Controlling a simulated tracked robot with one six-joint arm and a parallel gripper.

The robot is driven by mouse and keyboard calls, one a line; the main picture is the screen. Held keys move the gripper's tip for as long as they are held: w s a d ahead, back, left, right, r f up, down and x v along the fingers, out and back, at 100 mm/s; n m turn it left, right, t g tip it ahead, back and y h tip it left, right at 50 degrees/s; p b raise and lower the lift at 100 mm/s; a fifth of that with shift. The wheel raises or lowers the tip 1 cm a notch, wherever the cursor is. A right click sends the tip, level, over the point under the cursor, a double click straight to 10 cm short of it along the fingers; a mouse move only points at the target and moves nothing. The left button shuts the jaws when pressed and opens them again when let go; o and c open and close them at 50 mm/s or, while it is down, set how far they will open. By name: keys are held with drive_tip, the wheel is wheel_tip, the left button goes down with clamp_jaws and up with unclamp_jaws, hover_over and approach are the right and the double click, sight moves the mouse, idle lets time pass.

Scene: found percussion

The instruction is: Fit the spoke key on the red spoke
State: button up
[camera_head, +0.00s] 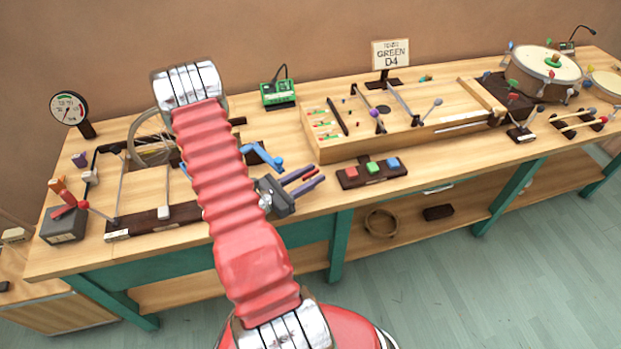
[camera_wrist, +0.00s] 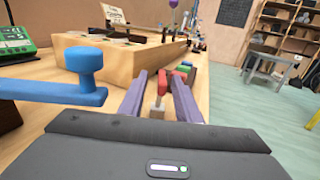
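My gripper (camera_head: 314,176) reaches out over the bench front, with its two purple fingers (camera_wrist: 160,88) pointing away. The fingers stand apart. A small reddish-brown stem with a pale grey block (camera_wrist: 157,112) shows in the gap between them in the wrist view. It does not clearly touch either finger, and I cannot tell whether it is the spoke key. A pale wheel rim (camera_head: 134,150) stands at the left of the bench, partly behind my arm. I cannot make out a red spoke on it, and my arm hides part of that area.
A blue crank (camera_head: 265,157) (camera_wrist: 86,80) is close left of my gripper. A dark block with red, green and blue buttons (camera_head: 372,178) lies to its right. A long wooden box (camera_head: 345,152) and a green device (camera_head: 278,94) are behind. The floor in front is clear.

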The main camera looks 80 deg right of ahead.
sight(311, 172)
drive_tip(key=shift+c, duration=0.5)
clamp_jaws()
drive_tip(key=shift+r, duration=0.15)
drive_tip(key=shift+r, duration=4.9)
